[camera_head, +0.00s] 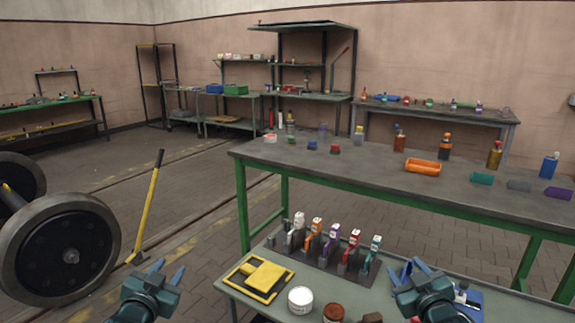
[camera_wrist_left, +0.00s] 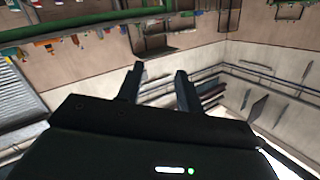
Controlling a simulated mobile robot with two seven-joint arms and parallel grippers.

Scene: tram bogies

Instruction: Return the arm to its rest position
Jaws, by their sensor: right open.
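My left gripper (camera_head: 166,275) is at the bottom left of the head view, over the floor and left of the low green table. Its two fingers stand apart with nothing between them. The same open fingers show in the left wrist view (camera_wrist_left: 159,85), facing the room's wall and ceiling upside down. My right gripper (camera_head: 412,268) is at the bottom right of the head view, in front of the lower table. Its fingers are spread and appear empty, close to a blue item on that table.
A wheelset (camera_head: 60,249) and a yellow-handled tool (camera_head: 148,208) stand left.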

